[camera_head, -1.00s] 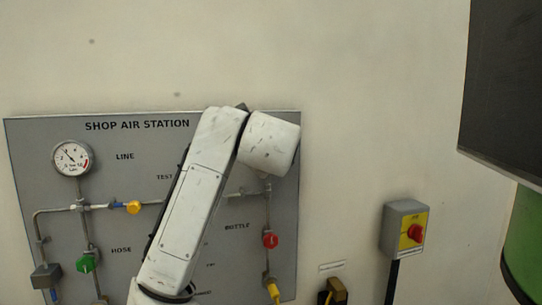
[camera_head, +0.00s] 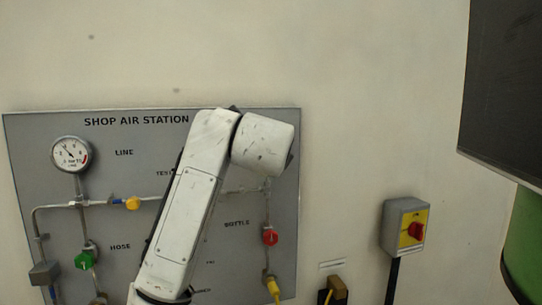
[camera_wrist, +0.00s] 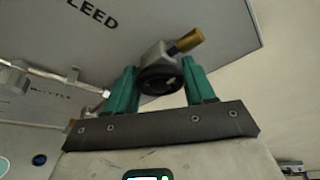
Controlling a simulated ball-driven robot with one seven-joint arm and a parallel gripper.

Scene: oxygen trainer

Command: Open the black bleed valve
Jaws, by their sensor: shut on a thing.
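The black bleed valve (camera_wrist: 158,79) shows in the wrist view as a round dark knob on a grey metal body with a brass outlet (camera_wrist: 186,40) pointing up and right. The word ending "LEED" is printed on the panel beside it. My gripper (camera_wrist: 160,87) has its two teal fingers on either side of the knob and is shut on it. How far the knob is turned cannot be told. In the head view my arm hides the gripper and the valve.
The grey shop air panel (camera_head: 60,130) carries a gauge (camera_head: 72,154), a yellow valve (camera_head: 132,203), a green valve (camera_head: 84,261) and a red valve (camera_head: 270,237).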

